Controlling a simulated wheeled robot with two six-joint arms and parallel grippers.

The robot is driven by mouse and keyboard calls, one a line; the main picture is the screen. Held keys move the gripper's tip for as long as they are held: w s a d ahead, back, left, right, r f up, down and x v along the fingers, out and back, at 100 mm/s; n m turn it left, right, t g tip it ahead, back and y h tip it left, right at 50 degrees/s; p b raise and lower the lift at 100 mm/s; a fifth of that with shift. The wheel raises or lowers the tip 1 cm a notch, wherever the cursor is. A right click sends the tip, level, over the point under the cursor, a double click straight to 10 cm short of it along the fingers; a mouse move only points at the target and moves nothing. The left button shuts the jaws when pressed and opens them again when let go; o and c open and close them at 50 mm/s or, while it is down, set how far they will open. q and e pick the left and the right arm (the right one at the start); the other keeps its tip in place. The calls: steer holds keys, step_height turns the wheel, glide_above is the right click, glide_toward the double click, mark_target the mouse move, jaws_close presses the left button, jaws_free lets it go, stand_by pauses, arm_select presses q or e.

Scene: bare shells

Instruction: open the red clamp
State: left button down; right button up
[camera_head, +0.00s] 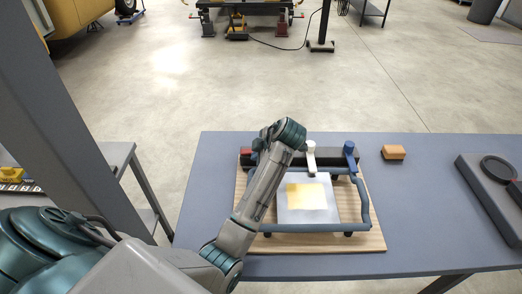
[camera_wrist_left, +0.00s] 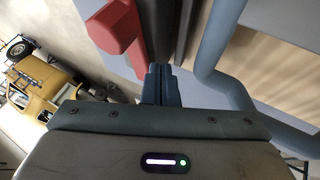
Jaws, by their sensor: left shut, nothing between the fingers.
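The red clamp (camera_head: 246,152) shows only as a small red piece at the back left corner of the frame on the wooden board, partly hidden by my left arm. In the left wrist view the red clamp (camera_wrist_left: 118,30) is large at the top, with a rounded lever and a block end. My left gripper (camera_wrist_left: 161,75) is shut and empty, its fingertips just below and to the right of the red lever. I cannot tell whether they touch it. In the head view my arm hides most of this gripper. My right gripper is in neither view.
A white clamp (camera_head: 311,150) and a blue clamp (camera_head: 349,149) stand on the same dark bar. A blue tube (camera_head: 366,200) rings a pale plate with a yellow square (camera_head: 306,194). An orange block (camera_head: 394,152) and a grey case (camera_head: 490,190) lie to the right.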

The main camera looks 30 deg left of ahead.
arm_select(q)
steer(key=shift+a, duration=0.1)
steer(key=shift+w+a+m+t+p, duration=0.3)
steer(key=shift+a+m+t, duration=0.15)
steer(key=shift+m, duration=0.35)
steer(key=shift+a+r+m+t, duration=0.1)
steer(key=shift+m+t, duration=0.15)
steer(key=shift+m, duration=0.15)
steer(key=shift+r+h+p, duration=0.1)
steer(key=shift+h+p, duration=0.2)
steer(key=shift+w, duration=0.1)
steer(key=shift+r, duration=0.15)
